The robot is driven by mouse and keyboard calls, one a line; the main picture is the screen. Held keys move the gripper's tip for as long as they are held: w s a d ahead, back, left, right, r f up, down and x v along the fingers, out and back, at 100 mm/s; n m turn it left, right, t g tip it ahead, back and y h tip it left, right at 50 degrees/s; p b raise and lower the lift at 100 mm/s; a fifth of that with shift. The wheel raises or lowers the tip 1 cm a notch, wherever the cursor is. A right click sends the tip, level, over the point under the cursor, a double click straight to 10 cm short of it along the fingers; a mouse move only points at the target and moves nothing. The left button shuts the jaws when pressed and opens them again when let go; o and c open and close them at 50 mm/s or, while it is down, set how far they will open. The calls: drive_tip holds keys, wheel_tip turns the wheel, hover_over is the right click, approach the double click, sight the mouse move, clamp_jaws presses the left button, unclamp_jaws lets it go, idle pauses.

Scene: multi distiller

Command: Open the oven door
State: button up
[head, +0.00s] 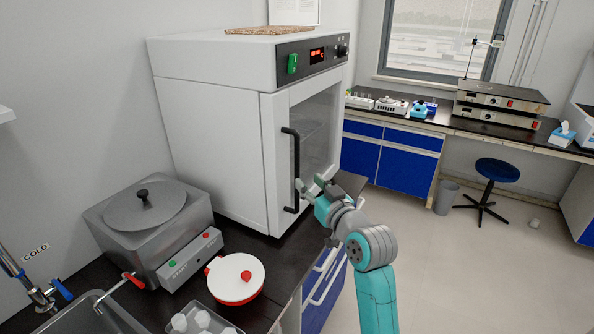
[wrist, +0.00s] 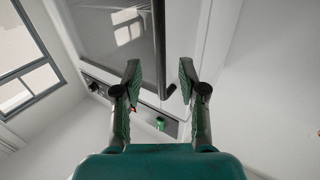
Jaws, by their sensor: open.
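The white oven (head: 210,145) stands on the dark bench, with a glass door (head: 316,130) on its front. The door looks shut. Its black vertical handle (head: 294,170) runs down the door's left side. My gripper (head: 312,185) is close to the lower part of the handle, on its right in the head view. In the wrist view my gripper (wrist: 160,80) is open and empty-looking, and the handle (wrist: 159,45) shows between and beyond the two fingers. I cannot tell whether a finger touches the handle.
A grey heating bath (head: 150,225) and a white pot with a red rim (head: 236,278) stand on the bench left of my arm. A sink (head: 95,315) is at the lower left. The floor (head: 440,270) to the right is clear, with a blue stool (head: 497,170) farther off.

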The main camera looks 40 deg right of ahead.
sight(298, 171)
drive_tip(key=x, duration=0.7)
drive_tip(key=shift+w, duration=0.35)
clamp_jaws()
